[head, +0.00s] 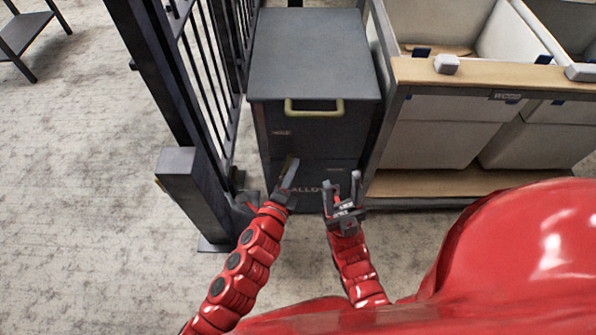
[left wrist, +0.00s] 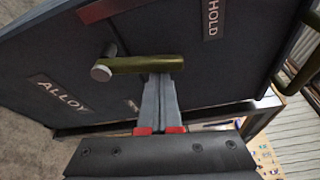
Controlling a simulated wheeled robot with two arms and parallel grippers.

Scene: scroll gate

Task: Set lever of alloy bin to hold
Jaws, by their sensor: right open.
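The alloy bin (head: 312,55) is a dark grey cabinet with an ALLOY label (head: 305,189) low on its front. Its olive lever (left wrist: 145,64) with a pale round end cap shows in the left wrist view, lying roughly level there. A HOLD label (left wrist: 212,18) is above and right of it in that view. My left gripper (left wrist: 161,82) is shut, its two fingers side by side. Its tips are at the lever's right part, which hides their ends; I cannot tell if they touch. My right gripper (head: 342,185) is open and empty, before the bin's lower front.
A yellow-green handle (head: 314,107) sits on the bin's upper front. A dark railing post (head: 190,190) stands close on the left. A wood-trimmed bin unit (head: 470,75) stands on the right. Open carpet (head: 80,200) lies at far left.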

